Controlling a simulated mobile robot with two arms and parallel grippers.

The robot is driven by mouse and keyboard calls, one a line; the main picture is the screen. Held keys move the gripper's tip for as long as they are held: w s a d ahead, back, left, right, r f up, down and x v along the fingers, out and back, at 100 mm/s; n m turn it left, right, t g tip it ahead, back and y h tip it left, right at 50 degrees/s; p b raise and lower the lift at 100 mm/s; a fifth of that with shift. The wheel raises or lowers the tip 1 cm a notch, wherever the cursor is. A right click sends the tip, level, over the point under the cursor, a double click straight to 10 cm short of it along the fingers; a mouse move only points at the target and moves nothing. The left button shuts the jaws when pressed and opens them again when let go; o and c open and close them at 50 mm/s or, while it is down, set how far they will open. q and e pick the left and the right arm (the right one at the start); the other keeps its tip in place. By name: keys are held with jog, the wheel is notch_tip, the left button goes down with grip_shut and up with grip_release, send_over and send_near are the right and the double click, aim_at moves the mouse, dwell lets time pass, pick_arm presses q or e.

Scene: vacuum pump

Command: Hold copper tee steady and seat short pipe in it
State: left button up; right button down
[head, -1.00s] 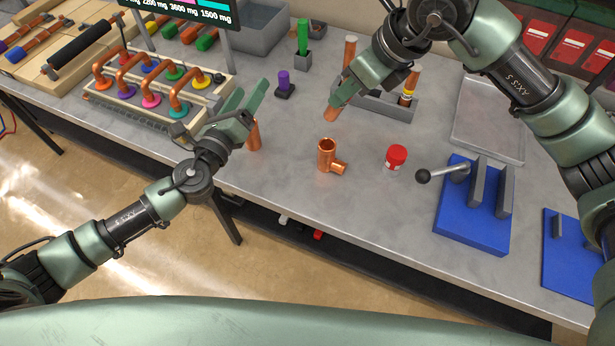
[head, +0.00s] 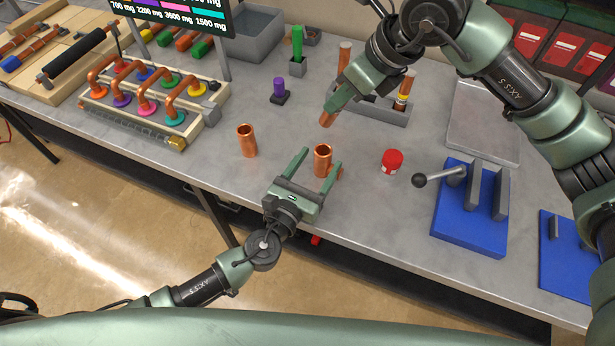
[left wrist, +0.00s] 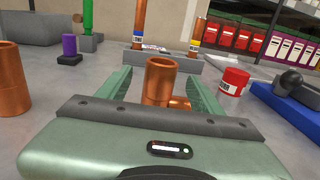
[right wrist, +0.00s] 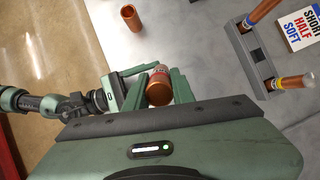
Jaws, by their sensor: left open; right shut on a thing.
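The copper tee (head: 322,158) stands upright on the grey bench, its side branch pointing right. My left gripper (head: 319,160) is open, with one finger on each side of the tee; the left wrist view shows the tee (left wrist: 160,82) between the fingers. I cannot tell whether either finger touches it. My right gripper (head: 334,106) is shut on a short copper pipe (head: 327,119), above and behind the tee. The pipe (right wrist: 159,86) also shows between the fingers in the right wrist view. The pipe and tee are apart in the head view.
Another copper cylinder (head: 247,141) stands left of the tee. A red-capped jar (head: 392,161) and a blue lever fixture (head: 466,210) are to the right. A grey holder (head: 385,110) with upright pipes lies behind. The bench's front edge is close to the left gripper.

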aim_at(326, 151)
pick_arm(q)
jog(key=x, duration=0.5)
jog(key=shift+w+d, duration=0.15)
jog(key=shift+w, duration=0.25)
jog(key=shift+c, duration=0.4)
grip_shut()
pick_arm(e)
jog(key=a+f+m+h, duration=0.1)
jog(key=m, duration=0.1)
jog(key=w+a+f+m+h, duration=0.1)
jog(key=m+h, duration=0.1)
jog(key=shift+w+a+g, duration=0.1)
jog(key=shift+g, duration=0.2)
jog(key=shift+w+a+f+m+g+h, duration=0.15)
jog(key=shift+m+g+h, duration=0.1)
jog(key=shift+m, duration=0.35)
jog(key=shift+w+a+f+m+g+h, duration=0.15)
jog(key=shift+m+h, duration=0.1)
jog(key=shift+m, duration=0.65)
notch_tip(326, 151, down, 5)
jog(key=shift+s+d+f, duration=0.1)
jog(key=shift+d+f, duration=0.05)
jog(key=shift+f, duration=2.35)
